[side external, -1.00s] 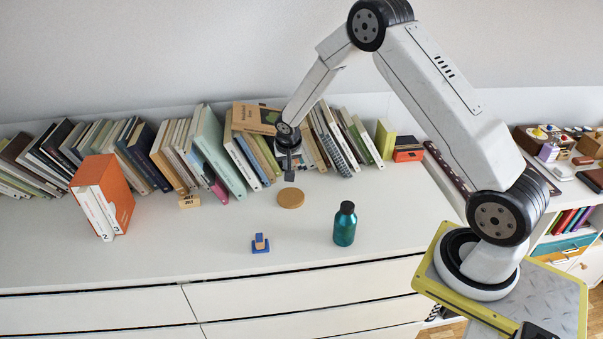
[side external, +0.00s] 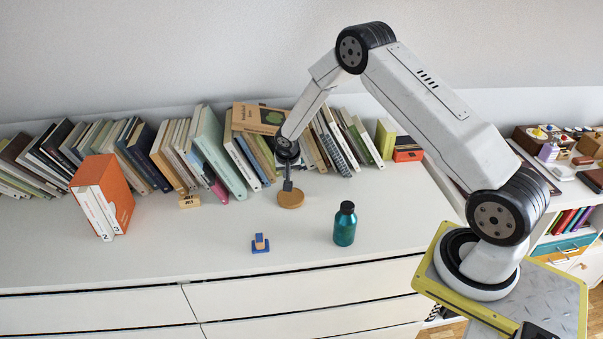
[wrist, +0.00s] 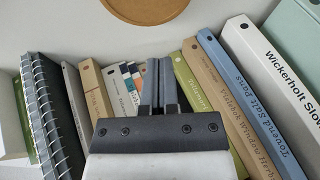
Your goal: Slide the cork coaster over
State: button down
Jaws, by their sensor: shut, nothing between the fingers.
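The cork coaster (side external: 291,200) is a round tan disc lying flat on the white dresser top. In the wrist view the coaster (wrist: 145,8) shows at the top edge, partly cut off. My gripper (side external: 287,187) is shut and empty, pointing down at the coaster's far edge in the side view. In the wrist view the closed fingers (wrist: 158,68) appear apart from the coaster, with a gap of white surface between. I cannot tell whether the tips touch the dresser top.
A row of leaning books (side external: 205,150) stands close behind my gripper. A teal bottle (side external: 344,226) stands front right of the coaster, and a small blue-and-orange object (side external: 260,243) front left. The white top (side external: 170,250) is clear toward the front left.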

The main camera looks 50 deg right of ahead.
aim_at(292, 213)
jog(key=shift+x, duration=2.6)
jog(key=shift+s+a, duration=4)
jog(key=shift+s, duration=0.2)
jog(key=shift+r, duration=0.1)
jog(key=v, duration=0.9)
jog(key=shift+r, duration=0.35)
jog(key=shift+s+a, duration=0.15)
jog(key=shift+s, duration=0.05)
